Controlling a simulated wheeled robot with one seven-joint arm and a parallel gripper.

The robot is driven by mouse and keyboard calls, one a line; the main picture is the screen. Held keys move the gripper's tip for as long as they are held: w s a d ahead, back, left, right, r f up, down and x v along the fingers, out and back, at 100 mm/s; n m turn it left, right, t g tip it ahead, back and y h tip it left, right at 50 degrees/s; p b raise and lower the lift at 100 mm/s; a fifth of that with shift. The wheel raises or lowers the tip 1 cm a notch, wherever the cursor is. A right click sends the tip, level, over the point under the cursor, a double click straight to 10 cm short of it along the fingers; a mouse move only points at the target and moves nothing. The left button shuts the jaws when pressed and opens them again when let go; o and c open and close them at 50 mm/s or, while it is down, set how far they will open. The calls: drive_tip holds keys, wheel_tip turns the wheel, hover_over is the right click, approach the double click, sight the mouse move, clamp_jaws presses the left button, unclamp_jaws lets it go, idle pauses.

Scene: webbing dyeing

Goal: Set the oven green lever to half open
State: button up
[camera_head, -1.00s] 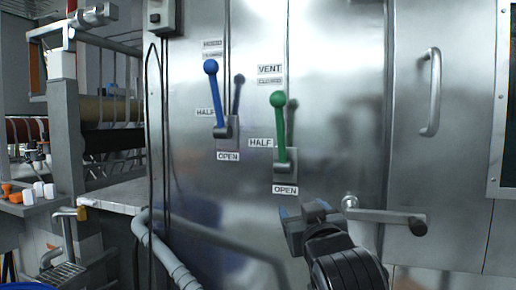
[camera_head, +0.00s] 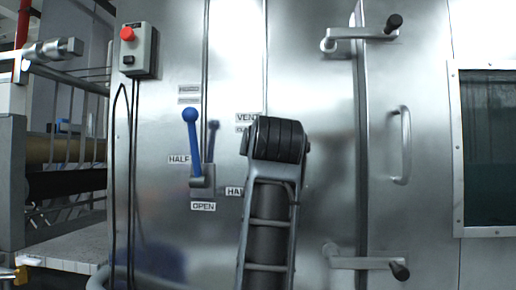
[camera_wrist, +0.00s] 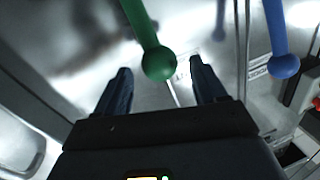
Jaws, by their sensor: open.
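In the wrist view the green lever (camera_wrist: 137,20) enters from the top edge, and its round green knob (camera_wrist: 158,62) lies in line with the gap between my fingertips. My gripper (camera_wrist: 160,68) is open, with one finger on each side of the knob and space between. I cannot tell how deep the knob sits between the fingers. In the head view my arm hides the green lever, and the VENT label (camera_head: 247,118) shows beside it.
The blue lever (camera_head: 194,145) stands left of my arm and also shows in the wrist view (camera_wrist: 284,66). A control box with a red button (camera_head: 127,34) is at upper left. Door handles (camera_head: 404,145) and latches (camera_head: 362,263) are on the right.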

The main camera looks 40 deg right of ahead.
drive_tip(key=shift+p+x, duration=0.45)
drive_tip(key=shift+x, duration=2.2)
drive_tip(key=shift+c, duration=0.4)
clamp_jaws()
